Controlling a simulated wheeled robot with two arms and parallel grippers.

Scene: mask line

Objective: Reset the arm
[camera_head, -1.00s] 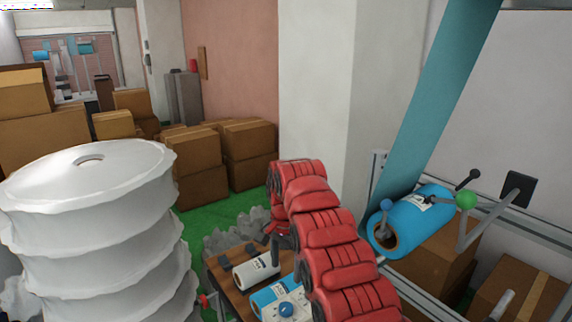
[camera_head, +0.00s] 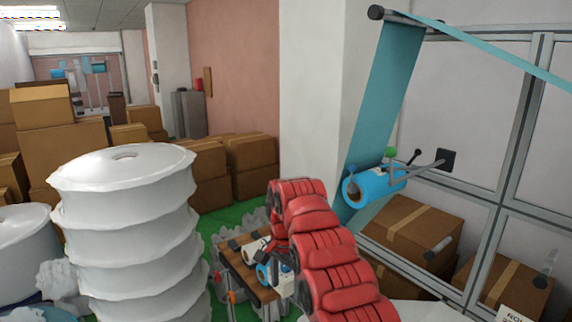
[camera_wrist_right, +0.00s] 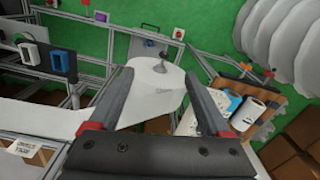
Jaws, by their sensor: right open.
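My right arm (camera_head: 325,245), in red padded sleeves, stands bent in the lower middle of the head view. My right gripper (camera_wrist_right: 158,88) is open and empty in the right wrist view, with its two dark fingers apart. A pale sheet-like surface and a small grey fitting (camera_wrist_right: 161,66) show beyond the gap. In the head view the gripper is mostly hidden by the arm beside the wooden-topped cart (camera_head: 240,275). A white roll (camera_wrist_right: 248,110) and a blue roll (camera_wrist_right: 228,102) are on the cart, apart from the fingers. My left gripper is not in view.
A stack of large white rolls (camera_head: 125,225) stands at left. A blue roll (camera_head: 375,186) hangs on the machine frame (camera_head: 505,185) at right, with teal film (camera_head: 385,95) running upward. Cardboard boxes (camera_head: 250,165) line the wall. Some green floor (camera_head: 225,217) is bare.

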